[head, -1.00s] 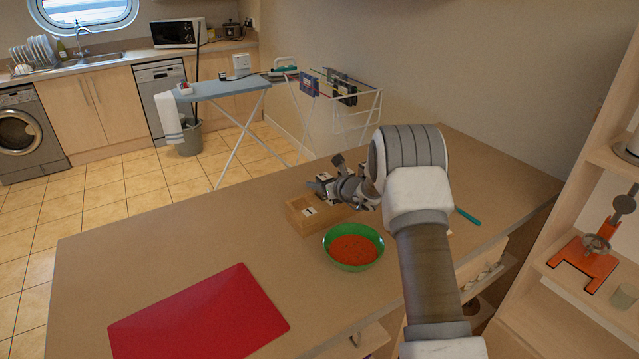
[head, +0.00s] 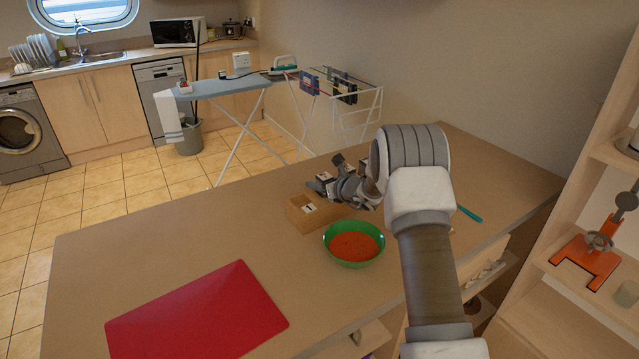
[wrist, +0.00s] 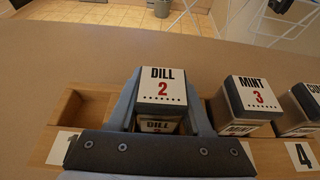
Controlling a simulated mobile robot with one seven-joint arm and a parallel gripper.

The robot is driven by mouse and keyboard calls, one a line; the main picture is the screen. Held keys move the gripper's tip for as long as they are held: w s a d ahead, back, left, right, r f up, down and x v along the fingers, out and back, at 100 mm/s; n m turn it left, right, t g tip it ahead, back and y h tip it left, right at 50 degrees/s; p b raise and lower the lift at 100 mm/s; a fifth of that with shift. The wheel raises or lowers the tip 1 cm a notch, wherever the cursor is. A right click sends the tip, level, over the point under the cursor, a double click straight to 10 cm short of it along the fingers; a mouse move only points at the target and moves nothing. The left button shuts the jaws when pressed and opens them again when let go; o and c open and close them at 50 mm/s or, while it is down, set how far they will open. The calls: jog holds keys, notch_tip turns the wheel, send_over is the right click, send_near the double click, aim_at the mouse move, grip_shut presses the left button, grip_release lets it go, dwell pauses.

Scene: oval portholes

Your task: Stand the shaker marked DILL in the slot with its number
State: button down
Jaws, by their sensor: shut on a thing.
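The DILL shaker (wrist: 162,88) has a white top with a red 2 and a dark body. My gripper (wrist: 163,112) is shut on it, one finger on each side. It is upright in the rack's row, between the empty slot 1 (wrist: 82,108) and the MINT shaker (wrist: 256,95), which is marked 3. The slot under DILL and its number are hidden by my gripper, so I cannot tell how deep the shaker sits. The wooden rack (head: 300,217) also shows in the head view, with my gripper (head: 338,186) over it.
Another shaker (wrist: 301,103) stands right of MINT, by label 4 (wrist: 302,155). A green bowl (head: 354,260) of orange-red contents stands close in front of the rack. A red mat (head: 200,312) lies at the counter's near left. The counter left of the rack is clear.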

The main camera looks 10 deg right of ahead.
grip_release()
jog(key=shift+f, duration=0.1)
dwell(0.3)
jog(key=shift+r+p, duration=1.4)
jog(key=shift+r, duration=2.15)
